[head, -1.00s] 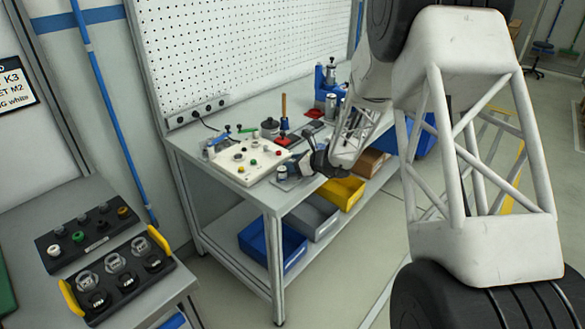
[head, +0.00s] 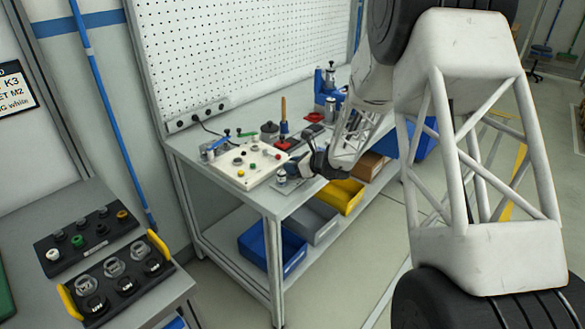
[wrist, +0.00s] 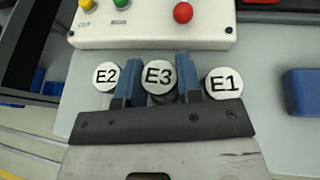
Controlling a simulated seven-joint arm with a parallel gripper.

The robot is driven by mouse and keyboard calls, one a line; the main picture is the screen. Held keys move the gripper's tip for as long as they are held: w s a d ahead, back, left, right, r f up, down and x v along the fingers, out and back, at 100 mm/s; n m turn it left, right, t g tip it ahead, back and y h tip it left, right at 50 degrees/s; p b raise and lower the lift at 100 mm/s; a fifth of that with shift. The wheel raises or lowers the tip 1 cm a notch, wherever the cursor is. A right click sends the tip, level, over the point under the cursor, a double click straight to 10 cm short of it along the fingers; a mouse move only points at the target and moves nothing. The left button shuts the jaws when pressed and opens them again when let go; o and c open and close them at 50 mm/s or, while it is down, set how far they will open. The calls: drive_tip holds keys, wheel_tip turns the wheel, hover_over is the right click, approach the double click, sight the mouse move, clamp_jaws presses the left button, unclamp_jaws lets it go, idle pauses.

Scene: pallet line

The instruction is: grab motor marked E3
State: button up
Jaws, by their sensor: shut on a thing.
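The motor marked E3 (wrist: 159,76) has a round white top with black lettering. It sits between the two blue fingers of my gripper (wrist: 158,62) in the wrist view, and the gripper is shut on it. The motor marked E2 (wrist: 107,76) stands just left of the left finger, and the motor marked E1 (wrist: 224,83) just right of the right finger. In the head view my gripper (head: 322,163) is low at the front edge of the workbench. One small motor shows beside it there, its label unreadable; E3 is hidden in that view.
A white control box (head: 243,166) with coloured buttons stands close behind the motors. A blue block (wrist: 302,91) lies at the right in the wrist view. Yellow, grey and blue bins sit under the workbench (head: 240,192). A side table at left holds dark racks (head: 92,246).

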drive_tip(key=shift+r, duration=0.45)
wheel_tip(320, 180, up, 2)
drive_tip(key=shift+r, duration=0.1)
drive_tip(key=s+d+r, duration=0.1)
drive_tip(key=s+d, duration=0.1)
drive_tip(key=s, duration=1.3)
drive_tip(key=shift+s, duration=0.4)
